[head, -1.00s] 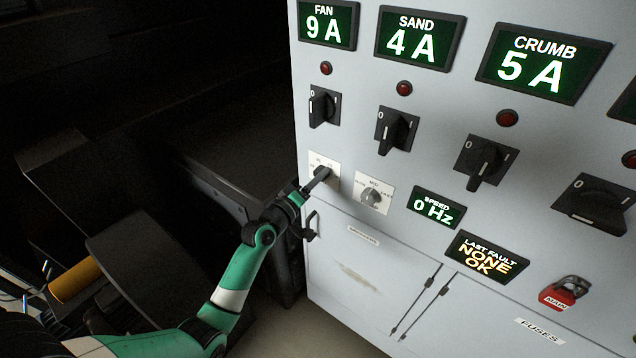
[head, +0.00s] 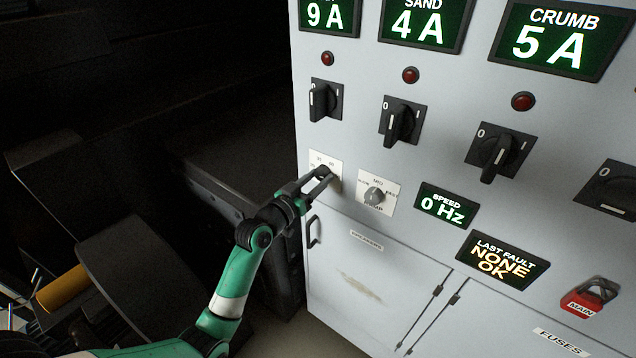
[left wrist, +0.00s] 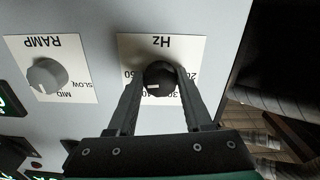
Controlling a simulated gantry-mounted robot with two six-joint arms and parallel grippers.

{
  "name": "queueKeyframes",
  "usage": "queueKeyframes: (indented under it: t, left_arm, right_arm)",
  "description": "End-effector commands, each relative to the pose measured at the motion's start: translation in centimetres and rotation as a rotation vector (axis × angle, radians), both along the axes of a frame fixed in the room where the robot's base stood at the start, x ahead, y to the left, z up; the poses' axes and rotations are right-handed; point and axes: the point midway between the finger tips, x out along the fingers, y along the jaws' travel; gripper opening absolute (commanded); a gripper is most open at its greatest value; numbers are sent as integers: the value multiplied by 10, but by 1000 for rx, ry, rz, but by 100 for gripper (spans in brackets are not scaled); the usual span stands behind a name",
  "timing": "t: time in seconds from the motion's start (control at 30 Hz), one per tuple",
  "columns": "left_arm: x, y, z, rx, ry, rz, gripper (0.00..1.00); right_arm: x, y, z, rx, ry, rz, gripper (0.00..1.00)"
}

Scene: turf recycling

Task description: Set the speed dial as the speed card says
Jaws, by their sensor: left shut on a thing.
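The speed dial (left wrist: 160,78) is a round black knob with a white mark, on a white plate lettered Hz. Numbers around it are partly hidden by the fingers. My left gripper (left wrist: 160,84) has one finger on each side of the knob and is shut on it. In the head view the dial's white plate (head: 319,160) is at the lower left of the grey panel, with my left gripper (head: 325,176) at it. The speed display (head: 443,206) reads 0 Hz. No speed card shows. My right gripper is not in view.
The RAMP knob (head: 375,195) sits close right of the dial, marked slow, mid and fast. Black rotary switches (head: 402,123) are above. A door handle (head: 313,231) sticks out below. A red padlock (head: 583,301) hangs at the lower right.

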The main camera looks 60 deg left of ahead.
Motion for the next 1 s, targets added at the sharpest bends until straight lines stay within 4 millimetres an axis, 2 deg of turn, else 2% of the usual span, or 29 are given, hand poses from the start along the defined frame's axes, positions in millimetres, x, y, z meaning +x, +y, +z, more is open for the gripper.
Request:
queueKeyframes:
  t: [0.3,0.8,0.83,0.97,1.0]
  left_arm:
    - [0,1,0,105,55,1,0]
    - [0,1,0,123,64,0,0]
    - [0,1,0,123,64,0,54]
    - [0,1,0,122,64,0,78]
    - [0,1,0,121,63,0,81]
  right_arm:
    - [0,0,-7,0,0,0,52]
    - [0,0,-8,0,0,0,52]
    - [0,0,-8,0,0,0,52]
    - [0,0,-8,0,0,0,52]
    - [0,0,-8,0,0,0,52]
